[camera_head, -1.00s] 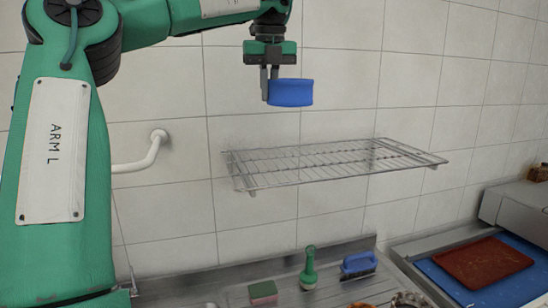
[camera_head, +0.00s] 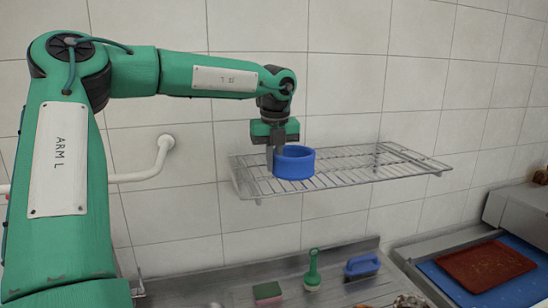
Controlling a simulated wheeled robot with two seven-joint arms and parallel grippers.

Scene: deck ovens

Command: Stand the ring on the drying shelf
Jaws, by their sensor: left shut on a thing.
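The blue ring (camera_head: 295,164) is at the left part of the wire drying shelf (camera_head: 365,171), its open top showing. My left gripper (camera_head: 275,160) points down and is shut on the ring's left side. The ring is upright and overlaps the shelf's wires in the picture; I cannot tell whether its underside touches them. The shelf is fixed to the tiled wall, and its right part is bare. My right gripper is not in view.
Below the shelf, a counter holds a sponge (camera_head: 267,292), a green-handled brush (camera_head: 312,270) and a blue-handled brush (camera_head: 362,266). A reddish-brown tray (camera_head: 486,269) lies on a blue surface at right. A white wall pipe (camera_head: 150,168) is at left.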

